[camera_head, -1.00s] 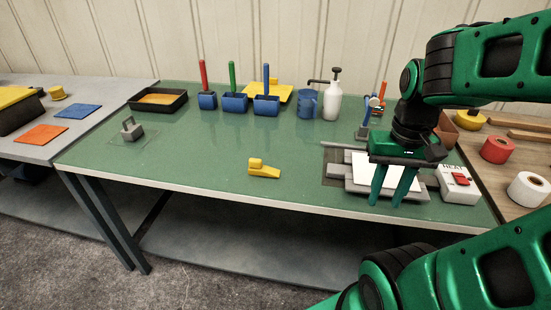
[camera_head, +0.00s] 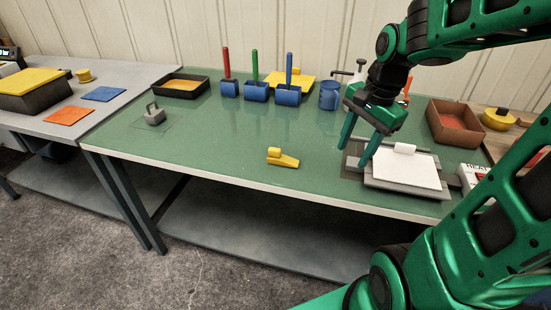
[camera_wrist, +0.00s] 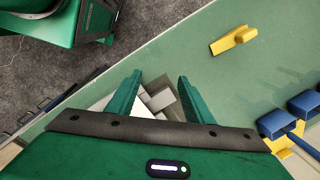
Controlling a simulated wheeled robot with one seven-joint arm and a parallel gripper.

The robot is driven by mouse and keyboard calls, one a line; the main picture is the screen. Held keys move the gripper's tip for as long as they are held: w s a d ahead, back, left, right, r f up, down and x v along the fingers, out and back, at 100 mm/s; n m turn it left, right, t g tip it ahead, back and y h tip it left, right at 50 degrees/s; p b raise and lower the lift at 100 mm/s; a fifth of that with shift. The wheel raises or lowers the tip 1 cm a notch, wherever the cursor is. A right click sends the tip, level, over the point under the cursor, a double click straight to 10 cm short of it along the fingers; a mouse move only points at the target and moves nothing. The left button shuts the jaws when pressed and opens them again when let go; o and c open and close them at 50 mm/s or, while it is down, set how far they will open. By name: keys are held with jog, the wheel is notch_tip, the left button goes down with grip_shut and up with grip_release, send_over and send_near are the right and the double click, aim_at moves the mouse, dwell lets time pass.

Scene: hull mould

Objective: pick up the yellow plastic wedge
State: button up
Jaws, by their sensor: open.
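My gripper (camera_head: 356,158) is open and empty, to the right of the wedge and above the table. In the wrist view my gripper's two green fingers (camera_wrist: 157,85) stand apart, with grey and white blocks below and between them.
A plate with a white sheet (camera_head: 405,168) lies right of my gripper. Several blue holders with upright handles (camera_head: 257,92), a blue mug (camera_head: 329,96) and a black tray (camera_head: 180,87) stand along the back. A grey weight (camera_head: 154,116) sits at left. The green surface around the wedge is clear.

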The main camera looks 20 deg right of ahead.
aim_at(281, 149)
jog(key=w+a+m+t+y, duration=0.1)
jog(key=w+a+m, duration=0.4)
jog(key=w, duration=0.2)
jog(key=w+a+m+y, duration=0.2)
jog(key=w+a+m, duration=0.25)
jog(key=w, duration=0.25)
jog(key=x, duration=1.1)
jog(key=c, duration=1.1)
